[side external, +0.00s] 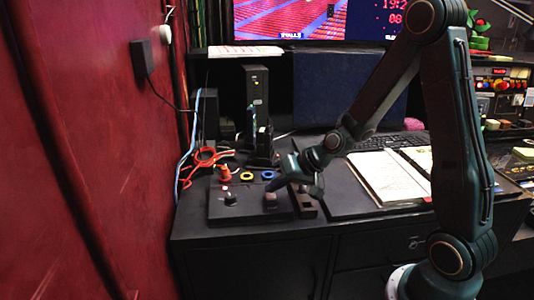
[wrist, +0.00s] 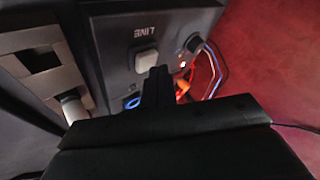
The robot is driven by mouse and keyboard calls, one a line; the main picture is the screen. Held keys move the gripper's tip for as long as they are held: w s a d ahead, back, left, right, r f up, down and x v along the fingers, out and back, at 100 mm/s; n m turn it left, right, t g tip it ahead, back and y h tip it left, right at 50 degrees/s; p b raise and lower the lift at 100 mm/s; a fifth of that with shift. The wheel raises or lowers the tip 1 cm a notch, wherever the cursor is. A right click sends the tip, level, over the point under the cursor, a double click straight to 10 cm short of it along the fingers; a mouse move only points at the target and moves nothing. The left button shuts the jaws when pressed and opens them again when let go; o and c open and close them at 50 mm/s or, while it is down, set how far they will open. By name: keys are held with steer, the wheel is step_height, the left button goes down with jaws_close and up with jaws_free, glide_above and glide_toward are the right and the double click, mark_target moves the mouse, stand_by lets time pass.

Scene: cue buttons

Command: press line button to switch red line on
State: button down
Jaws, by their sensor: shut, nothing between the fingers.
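The line button is a pale square button (wrist: 145,61) on a dark control box, beside a label that appears upside down and seems to read "LINE". My gripper (wrist: 158,70) is shut and empty, its fingertips overlapping the button's lower right edge in the wrist view. In the side external view my gripper (side external: 274,193) is low over the right part of the control box (side external: 248,212). Whether it touches the button cannot be told. A round knob (wrist: 194,43) and a small glowing red light (wrist: 182,64) sit on the same box.
Another switch unit (side external: 305,204) stands just right of the box. Behind are an orange-red object (side external: 224,173), a yellow ring (side external: 247,176), a blue ring (side external: 267,175) and cables. A red wall (side external: 90,150) is on the left; an open notebook (side external: 388,176) lies right.

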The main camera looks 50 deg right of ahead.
mark_target(276, 198)
steer(key=shift+r, duration=0.45)
steer(key=shift+r, duration=0.1)
steer(key=shift+r, duration=2.4)
steer(key=shift+s+a+r, duration=0.3)
steer(key=s+a+r+n+g+h, duration=0.1)
steer(key=s+r, duration=0.3)
steer(key=s, duration=0.7)
steer(key=s+a+r+n+g+h, duration=0.2)
steer(key=s+r, duration=0.3)
steer(key=s, duration=0.7)
steer(key=shift+a+r+n, duration=0.15)
steer(key=shift+a+n, duration=0.6)
steer(key=shift+n, duration=0.15)
